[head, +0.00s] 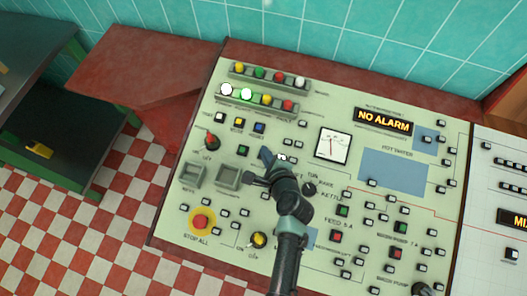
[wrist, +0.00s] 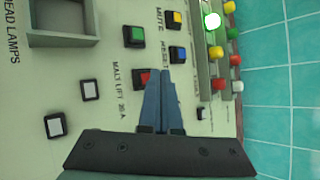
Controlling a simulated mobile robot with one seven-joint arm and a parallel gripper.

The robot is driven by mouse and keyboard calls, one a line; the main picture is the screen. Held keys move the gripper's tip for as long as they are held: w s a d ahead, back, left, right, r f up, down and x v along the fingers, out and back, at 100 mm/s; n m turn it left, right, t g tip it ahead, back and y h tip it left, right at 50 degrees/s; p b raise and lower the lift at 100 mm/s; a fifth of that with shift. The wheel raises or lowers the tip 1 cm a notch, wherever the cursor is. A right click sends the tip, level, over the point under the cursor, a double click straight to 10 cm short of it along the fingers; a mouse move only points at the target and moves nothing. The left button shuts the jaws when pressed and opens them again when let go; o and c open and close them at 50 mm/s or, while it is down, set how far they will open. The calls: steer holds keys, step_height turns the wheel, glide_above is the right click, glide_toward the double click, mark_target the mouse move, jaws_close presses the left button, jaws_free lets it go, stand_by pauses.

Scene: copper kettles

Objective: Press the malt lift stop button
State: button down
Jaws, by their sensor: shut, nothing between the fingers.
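The red button (wrist: 143,78) beside the "MALT LIFT 20 A" label shows in the wrist view, partly covered by my fingers. A green button (wrist: 133,36) sits above it there, and also shows in the head view (head: 243,150). My gripper (wrist: 163,74) is shut and empty, its blue fingertips at the right side of the red button. Whether they touch it or the panel, I cannot tell. In the head view my gripper (head: 264,152) is over the panel just right of the green button, and the red button is hidden behind it.
A yellow button (wrist: 174,19) and a blue button (wrist: 178,54) are close to my fingers. Lamp rows (head: 262,100) line the panel's back edge. A stop-all button (head: 201,222) is at the lower left. The "NO ALARM" display (head: 384,121) is at the right.

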steer(key=shift+f, duration=0.1)
steer(key=shift+w+f+b, duration=0.1)
steer(key=shift+f+b, duration=0.2)
steer(key=shift+b, duration=0.05)
steer(key=shift+f+b, duration=0.3)
steer(key=shift+f, duration=0.05)
stand_by(0.7)
steer(key=shift+r, duration=0.15)
steer(key=shift+r+p, duration=0.6)
steer(key=shift+p, duration=0.25)
steer(key=shift+r, duration=0.15)
steer(key=r+p, duration=0.2)
steer(key=s+r+p, duration=0.1)
steer(key=r+p, duration=0.1)
steer(key=p, duration=0.1)
steer(key=shift+s+a+r, duration=0.1)
steer(key=shift+a+r, duration=0.05)
steer(key=shift+r, duration=0.15)
